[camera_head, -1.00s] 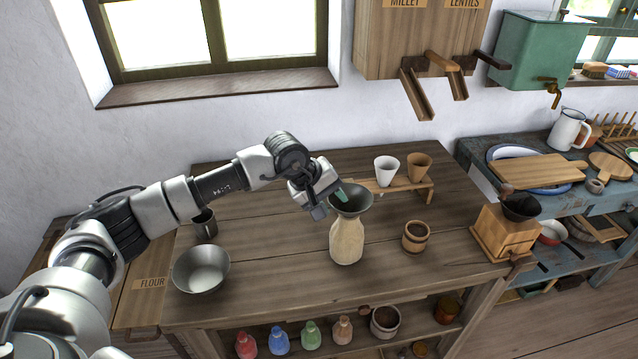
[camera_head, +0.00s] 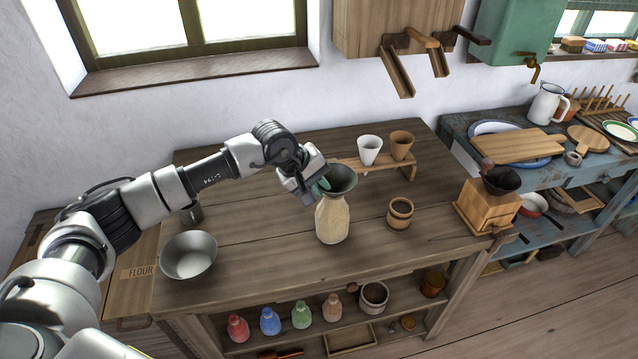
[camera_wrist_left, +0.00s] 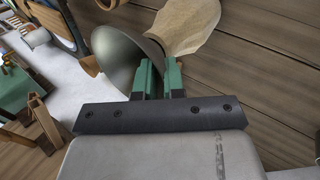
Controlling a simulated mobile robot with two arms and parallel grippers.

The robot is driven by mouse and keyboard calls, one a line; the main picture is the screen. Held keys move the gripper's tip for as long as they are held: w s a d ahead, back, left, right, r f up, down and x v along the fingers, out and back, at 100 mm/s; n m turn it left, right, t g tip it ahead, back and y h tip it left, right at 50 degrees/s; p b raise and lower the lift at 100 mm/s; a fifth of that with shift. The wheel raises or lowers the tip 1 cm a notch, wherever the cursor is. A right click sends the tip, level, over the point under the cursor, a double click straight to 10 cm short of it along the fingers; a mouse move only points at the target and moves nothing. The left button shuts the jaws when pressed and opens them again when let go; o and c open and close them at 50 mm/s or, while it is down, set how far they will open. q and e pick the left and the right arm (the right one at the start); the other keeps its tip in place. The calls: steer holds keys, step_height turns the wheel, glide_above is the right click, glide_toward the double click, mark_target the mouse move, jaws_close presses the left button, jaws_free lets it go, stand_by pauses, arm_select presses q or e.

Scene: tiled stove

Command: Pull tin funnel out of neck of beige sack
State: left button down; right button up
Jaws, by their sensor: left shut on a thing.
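The beige sack (camera_head: 332,222) stands upright on the wooden table. The grey tin funnel (camera_head: 343,178) sits wide end up at the sack's neck. In the left wrist view the funnel (camera_wrist_left: 118,58) shows beside the sack (camera_wrist_left: 190,22). My left gripper (camera_head: 321,186) reaches in from the left at the funnel. My right gripper is not in view.
A metal bowl (camera_head: 189,256) stands at the table's left front and a small wooden tub (camera_head: 399,213) right of the sack. Behind is a wooden stand with a white cup (camera_head: 369,149) and a brown cup (camera_head: 401,144). A grinder (camera_head: 488,205) stands at the right edge.

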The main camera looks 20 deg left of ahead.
arm_select(q)
steer(key=shift+r, duration=0.1)
steer(key=shift+r+p, duration=0.4)
steer(key=shift+r, duration=0.95)
steer(key=shift+r+p, duration=0.4)
steer(key=shift+r, duration=1.2)
step_height(320, 180, up, 4)
steer(key=shift+p, duration=0.55)
